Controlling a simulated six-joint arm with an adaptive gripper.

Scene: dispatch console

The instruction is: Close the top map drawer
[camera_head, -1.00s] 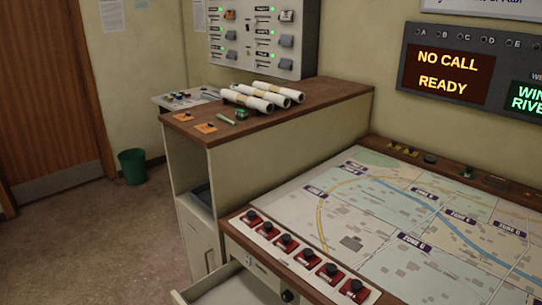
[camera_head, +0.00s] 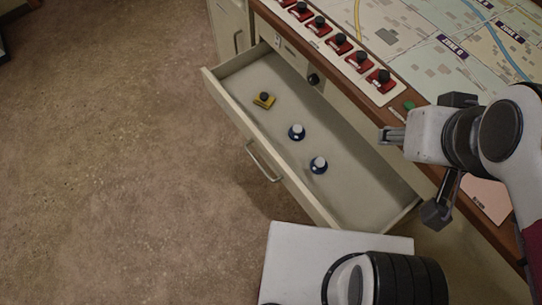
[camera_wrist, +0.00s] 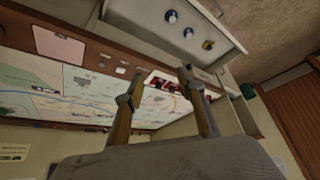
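The map drawer (camera_head: 350,175) is pulled out from under the map console, with its bar handle (camera_head: 263,161) on the front panel. Inside lie a yellow block with a black knob (camera_head: 264,100) and two blue pieces with white tops (camera_head: 297,131) (camera_head: 319,165). My gripper (camera_head: 391,136) is above the console edge, to the right of the drawer and apart from its handle. In the wrist view my gripper (camera_wrist: 157,88) has its two fingers spread with nothing between them. The drawer also shows at the top of that view (camera_wrist: 218,24).
The map table (camera_head: 420,35) has a row of red switches with black knobs (camera_head: 340,42) along its edge. A round black knob (camera_head: 313,80) is on the console front beside the drawer. The floor (camera_head: 120,170) in front of the drawer is clear.

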